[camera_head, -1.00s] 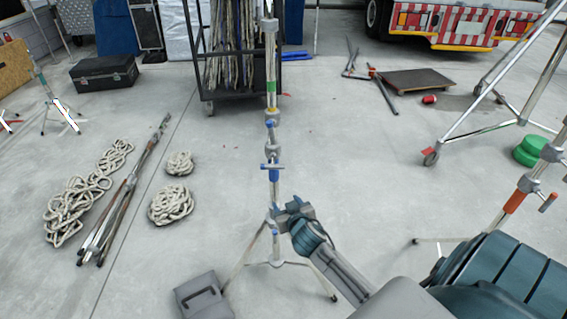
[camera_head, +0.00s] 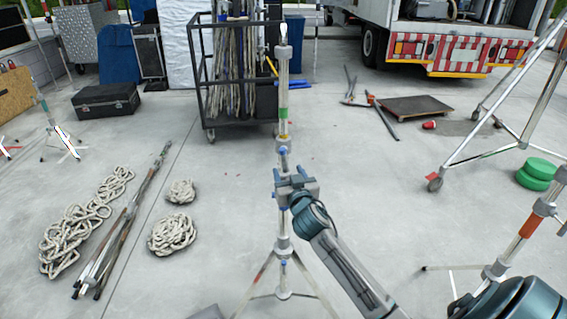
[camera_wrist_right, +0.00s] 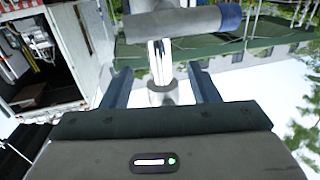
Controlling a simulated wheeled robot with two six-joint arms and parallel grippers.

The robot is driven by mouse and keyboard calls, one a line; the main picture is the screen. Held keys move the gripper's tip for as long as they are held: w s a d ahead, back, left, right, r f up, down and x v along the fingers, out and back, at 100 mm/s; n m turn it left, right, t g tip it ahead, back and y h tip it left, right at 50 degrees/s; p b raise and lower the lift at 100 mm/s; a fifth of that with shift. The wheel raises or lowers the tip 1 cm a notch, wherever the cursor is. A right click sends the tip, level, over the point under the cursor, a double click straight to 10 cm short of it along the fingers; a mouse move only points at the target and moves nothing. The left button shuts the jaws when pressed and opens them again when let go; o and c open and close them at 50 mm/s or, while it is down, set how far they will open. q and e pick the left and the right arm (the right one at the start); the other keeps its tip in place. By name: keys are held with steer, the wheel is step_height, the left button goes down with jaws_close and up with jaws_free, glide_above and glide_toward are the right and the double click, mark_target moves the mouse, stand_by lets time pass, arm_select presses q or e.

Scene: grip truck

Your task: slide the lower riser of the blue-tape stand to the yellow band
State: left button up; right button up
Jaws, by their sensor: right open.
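The slim stand (camera_head: 284,125) stands upright on a tripod base in the middle of the head view, with a green band (camera_head: 283,112) high on its pole. My right gripper (camera_head: 292,185) is at the pole's middle, covering part of it, including where blue tape may be. In the right wrist view, my open jaws (camera_wrist_right: 160,92) stand either side of a bright tube (camera_wrist_right: 160,60). A grey collar or handle with a blue end (camera_wrist_right: 228,17) crosses just beyond them. I cannot tell whether the jaws touch the tube. My left gripper is out of view.
A black cart with ropes (camera_head: 240,75) stands behind the stand. Coiled ropes (camera_head: 172,234) and a bundle of poles (camera_head: 120,230) lie on the left floor. Another stand with an orange band (camera_head: 531,225) is at right. Floor around the tripod is mostly clear.

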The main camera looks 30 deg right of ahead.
mark_target(285, 175)
steer(key=x, duration=0.4)
steer(key=shift+w+d+r+b, duration=0.1)
steer(key=shift+w+d+b, duration=0.1)
steer(key=shift+w+b, duration=0.35)
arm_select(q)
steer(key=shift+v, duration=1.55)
arm_select(e)
steer(key=shift+w+d, duration=0.2)
steer(key=shift+w, duration=0.4)
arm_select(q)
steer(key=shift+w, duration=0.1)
arm_select(e)
steer(key=shift+c, duration=0.2)
steer(key=c, duration=1.1)
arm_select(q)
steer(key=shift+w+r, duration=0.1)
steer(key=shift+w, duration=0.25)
arm_select(e)
jaws_close()
